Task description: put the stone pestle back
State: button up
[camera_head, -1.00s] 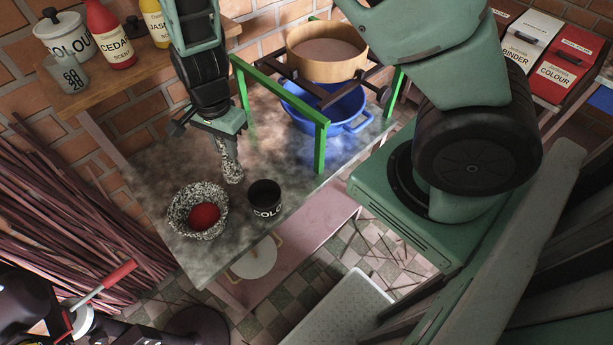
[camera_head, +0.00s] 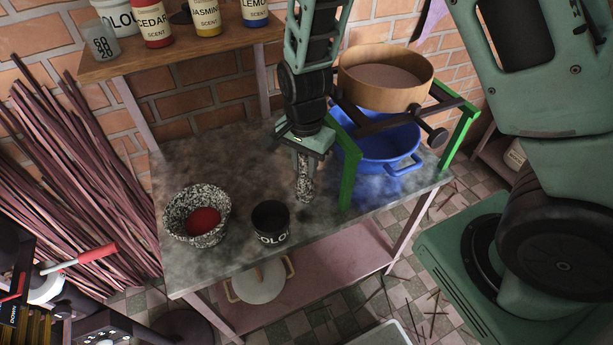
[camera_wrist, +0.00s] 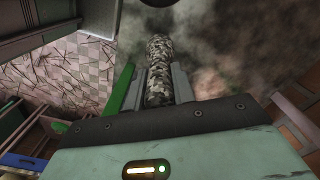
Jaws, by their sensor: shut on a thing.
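The speckled grey stone pestle (camera_head: 305,186) hangs upright in my gripper (camera_head: 303,156), over the grey stone worktop (camera_head: 240,165). My gripper is shut on its upper part. In the wrist view the pestle (camera_wrist: 159,68) sits between the two fingers and points away from the camera. I cannot tell if its lower end touches the worktop. The speckled stone mortar (camera_head: 178,213) stands at the left of the worktop, with red matter (camera_head: 203,221) inside. The pestle is to the right of the mortar, beyond the black cup.
A black lettered cup (camera_head: 271,222) stands right of the mortar. A green frame (camera_head: 350,180) is close right of my gripper, carrying a wooden sieve (camera_head: 385,82) above a blue basin (camera_head: 390,150). A shelf (camera_head: 180,50) with scent bottles is behind.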

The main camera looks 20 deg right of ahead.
aim_at(305, 176)
jog(key=shift+f, duration=2.1)
jog(key=o, duration=1)
jog(key=shift+f, duration=0.1)
notch_tip(305, 176, up, 12)
jog(key=shift+b, duration=0.35)
jog(key=s+a+r+n, duration=0.3)
jog(key=s+r+n, duration=0.1)
jog(key=s+n, duration=0.5)
jog(key=s+a+r+n, duration=0.3)
jog(key=s+r+n, duration=0.1)
jog(key=s+n, duration=0.6)
jog(key=shift+s+a+r+y, duration=0.2)
jog(key=shift+s+r+y, duration=0.15)
jog(key=shift+s, duration=0.25)
